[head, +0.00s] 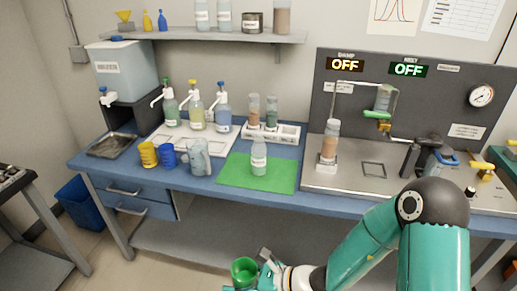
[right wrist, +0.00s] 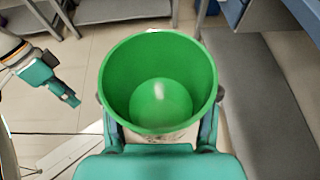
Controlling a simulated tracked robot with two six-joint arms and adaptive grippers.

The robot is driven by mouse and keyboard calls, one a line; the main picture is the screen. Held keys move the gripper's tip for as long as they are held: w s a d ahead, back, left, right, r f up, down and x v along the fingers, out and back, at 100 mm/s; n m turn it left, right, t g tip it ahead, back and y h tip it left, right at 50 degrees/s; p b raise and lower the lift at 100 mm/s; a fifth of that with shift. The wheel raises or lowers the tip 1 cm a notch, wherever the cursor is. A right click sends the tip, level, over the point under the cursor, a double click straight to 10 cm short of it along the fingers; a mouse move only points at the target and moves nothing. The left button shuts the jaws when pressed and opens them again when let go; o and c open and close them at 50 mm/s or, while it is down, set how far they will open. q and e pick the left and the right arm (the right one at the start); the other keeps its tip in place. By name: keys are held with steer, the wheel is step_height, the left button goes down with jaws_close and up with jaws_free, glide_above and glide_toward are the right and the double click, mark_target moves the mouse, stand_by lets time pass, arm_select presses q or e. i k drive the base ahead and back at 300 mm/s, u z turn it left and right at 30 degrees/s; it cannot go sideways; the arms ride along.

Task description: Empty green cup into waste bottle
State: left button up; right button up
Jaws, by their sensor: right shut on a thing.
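The green cup (head: 244,270) is at the bottom of the head view, in front of the bench and below its top. My right gripper (right wrist: 160,95) is shut on it, one finger on each side. In the right wrist view the cup (right wrist: 122,75) shows its open mouth; a paler round patch with a whitish spot lies at its bottom, and I cannot tell if it is liquid. A clear bottle with a white label (head: 259,158) stands upright on the green mat (head: 232,173); its label is unreadable. My left gripper (right wrist: 68,98) shows at the left of the wrist view, its opening unclear.
Yellow cups (head: 148,155), a blue cup (head: 167,156) and clear cups (head: 200,157) stand left of the mat. Pump bottles (head: 195,108) and a bottle rack (head: 285,133) stand behind. A steel rig (head: 345,178) is at right. The floor before the bench is free.

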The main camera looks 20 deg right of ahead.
mark_target(260, 150)
steer(key=z, duration=0.05)
steer(key=i, duration=1)
